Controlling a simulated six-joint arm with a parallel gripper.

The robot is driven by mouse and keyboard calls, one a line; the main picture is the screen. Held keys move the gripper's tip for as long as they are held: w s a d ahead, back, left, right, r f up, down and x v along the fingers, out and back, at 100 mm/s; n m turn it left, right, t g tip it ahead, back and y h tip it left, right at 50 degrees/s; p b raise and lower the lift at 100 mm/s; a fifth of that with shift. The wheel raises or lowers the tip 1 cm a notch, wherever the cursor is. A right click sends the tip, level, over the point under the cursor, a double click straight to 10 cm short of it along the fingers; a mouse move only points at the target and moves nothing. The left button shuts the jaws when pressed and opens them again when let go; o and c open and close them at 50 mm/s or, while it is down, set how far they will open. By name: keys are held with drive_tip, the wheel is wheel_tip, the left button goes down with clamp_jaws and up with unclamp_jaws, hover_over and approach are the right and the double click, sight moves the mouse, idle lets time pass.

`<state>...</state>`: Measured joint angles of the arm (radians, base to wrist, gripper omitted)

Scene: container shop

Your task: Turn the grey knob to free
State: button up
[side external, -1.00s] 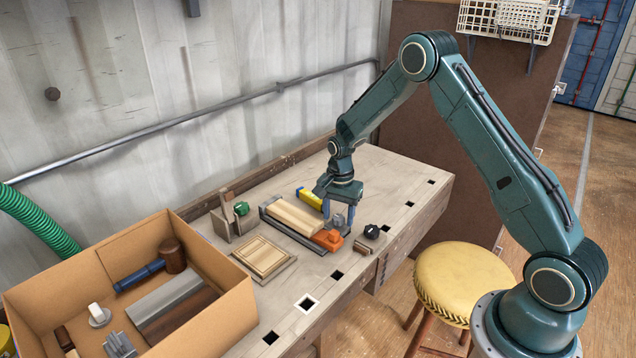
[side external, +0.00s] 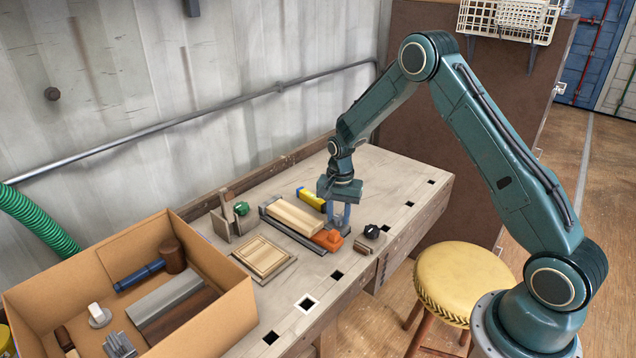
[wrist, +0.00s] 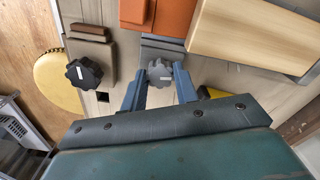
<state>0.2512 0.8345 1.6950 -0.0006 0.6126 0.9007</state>
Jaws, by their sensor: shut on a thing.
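The grey knob (wrist: 160,73) is a lobed knob with a pale mark on its top, on a grey metal mount beside an orange block (wrist: 172,16). My gripper (wrist: 160,82) is shut on the grey knob, with one finger on each side of it. In the side view my gripper (side external: 340,219) reaches down to the knob at the end of the clamped wooden board (side external: 298,215). The knob is mostly hidden by the fingers there.
A yellow block (side external: 311,199) lies behind the wooden board. A green knob (side external: 241,208) on a wooden stand and a cardboard box (side external: 218,300) with tools are further left.

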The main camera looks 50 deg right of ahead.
drive_tip(key=n, duration=1.2)
drive_tip(key=shift+d+n, duration=0.1)
drive_tip(key=shift+n, duration=2)
drive_tip(key=o, duration=1)
